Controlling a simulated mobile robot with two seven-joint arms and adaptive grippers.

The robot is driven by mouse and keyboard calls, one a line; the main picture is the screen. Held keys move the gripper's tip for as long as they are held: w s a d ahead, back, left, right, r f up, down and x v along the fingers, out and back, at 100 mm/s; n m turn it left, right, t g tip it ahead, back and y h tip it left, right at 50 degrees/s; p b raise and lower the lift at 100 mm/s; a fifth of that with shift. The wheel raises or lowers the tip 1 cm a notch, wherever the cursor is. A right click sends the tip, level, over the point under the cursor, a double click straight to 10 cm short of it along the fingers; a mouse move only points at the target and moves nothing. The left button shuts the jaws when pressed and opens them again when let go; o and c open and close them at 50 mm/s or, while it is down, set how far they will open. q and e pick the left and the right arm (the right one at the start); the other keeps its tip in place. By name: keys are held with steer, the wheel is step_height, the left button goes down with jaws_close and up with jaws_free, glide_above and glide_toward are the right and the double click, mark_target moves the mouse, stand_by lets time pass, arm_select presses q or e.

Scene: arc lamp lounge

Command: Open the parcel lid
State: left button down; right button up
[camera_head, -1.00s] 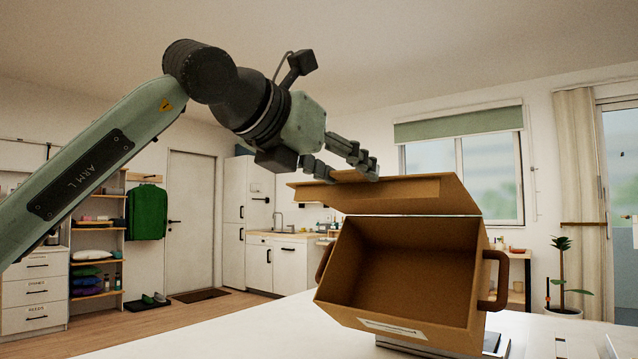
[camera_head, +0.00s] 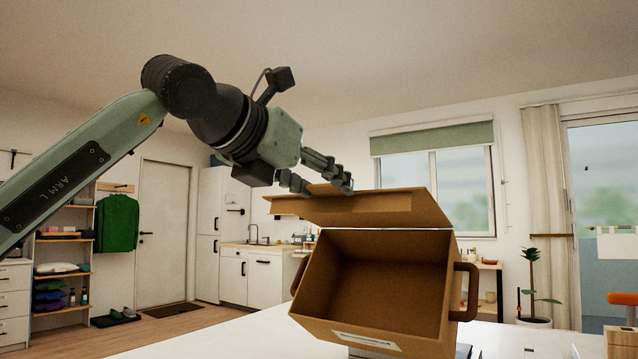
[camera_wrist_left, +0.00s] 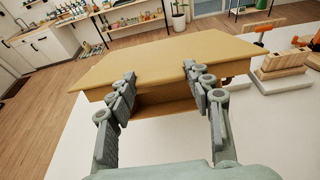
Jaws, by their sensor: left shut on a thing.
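The parcel (camera_head: 375,275) is a brown cardboard box above the white table, with its open inside facing me, a white label on its front and a brown handle at each side. It looks tilted in the head view. Its lid (camera_head: 385,205) stands raised above the opening, and its far-left edge reaches my left gripper (camera_head: 326,188). That gripper is shut on the lid's edge. In the left wrist view the lid (camera_wrist_left: 165,52) spreads out in front of the gripper (camera_wrist_left: 160,88), whose two fingers lie apart across its near edge. My right gripper is not in view.
The white table (camera_head: 215,335) has clear room left of the parcel. A flat dark object lies under the parcel. Wooden blocks (camera_wrist_left: 282,62) and orange-handled items stand on the table at right in the wrist view. Shelves, a door and a window are far behind.

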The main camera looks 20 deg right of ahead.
arm_select(q)
steer(key=shift+r, duration=0.15)
steer(key=c, duration=0.6)
jaws_free()
steer(key=shift+c, duration=0.2)
steer(key=v, duration=1.2)
